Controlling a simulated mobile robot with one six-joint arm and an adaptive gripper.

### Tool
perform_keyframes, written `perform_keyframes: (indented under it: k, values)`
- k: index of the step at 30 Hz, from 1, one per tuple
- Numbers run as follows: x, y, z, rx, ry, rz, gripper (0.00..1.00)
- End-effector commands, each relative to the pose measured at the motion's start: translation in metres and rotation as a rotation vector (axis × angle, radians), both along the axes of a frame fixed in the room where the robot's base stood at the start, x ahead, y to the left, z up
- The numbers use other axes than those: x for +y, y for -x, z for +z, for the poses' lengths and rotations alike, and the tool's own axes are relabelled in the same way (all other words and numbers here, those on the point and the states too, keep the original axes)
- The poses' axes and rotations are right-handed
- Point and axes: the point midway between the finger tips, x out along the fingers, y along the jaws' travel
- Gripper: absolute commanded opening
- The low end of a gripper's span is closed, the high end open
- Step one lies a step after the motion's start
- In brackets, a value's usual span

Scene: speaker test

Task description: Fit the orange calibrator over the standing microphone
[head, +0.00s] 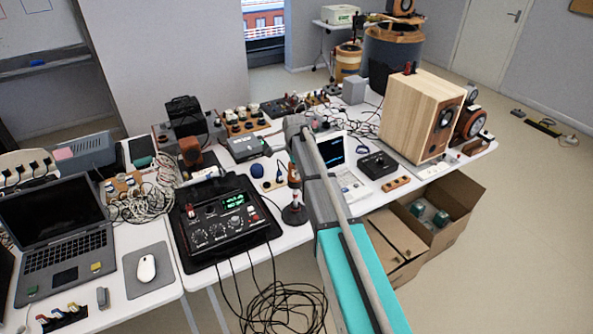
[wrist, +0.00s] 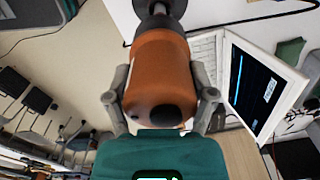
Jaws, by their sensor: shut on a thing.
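The orange calibrator (wrist: 160,72) is a short cylinder with a dark round spot on its near end. My gripper (wrist: 162,98) is shut on it, one finger on each side. The calibrator also shows in the head view (head: 293,174), upright above the standing microphone (head: 294,211), which has a dark round base on the white table. In the wrist view, a dark part of the microphone stand (wrist: 157,8) shows at the calibrator's far end. They look in line, but I cannot tell whether the microphone is inside the calibrator. My arm hides part of the gripper in the head view.
A black mixer-like device (head: 222,225) stands left of the microphone, and a white laptop-like instrument (head: 345,180) stands to its right. A blue bulb (head: 257,170) lies close by. A wooden speaker (head: 428,115) stands farther right. Loose black cables (head: 285,308) hang in front.

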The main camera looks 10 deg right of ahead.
Motion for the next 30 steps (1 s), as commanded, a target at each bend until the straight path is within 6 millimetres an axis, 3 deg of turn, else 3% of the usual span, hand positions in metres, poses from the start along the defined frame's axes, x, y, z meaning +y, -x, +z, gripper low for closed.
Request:
perform_keyframes:
  k: [30]
  values:
    - [0.0007, 0.0000, -0.0094, 0.000, 0.000, 0.001, 0.10]
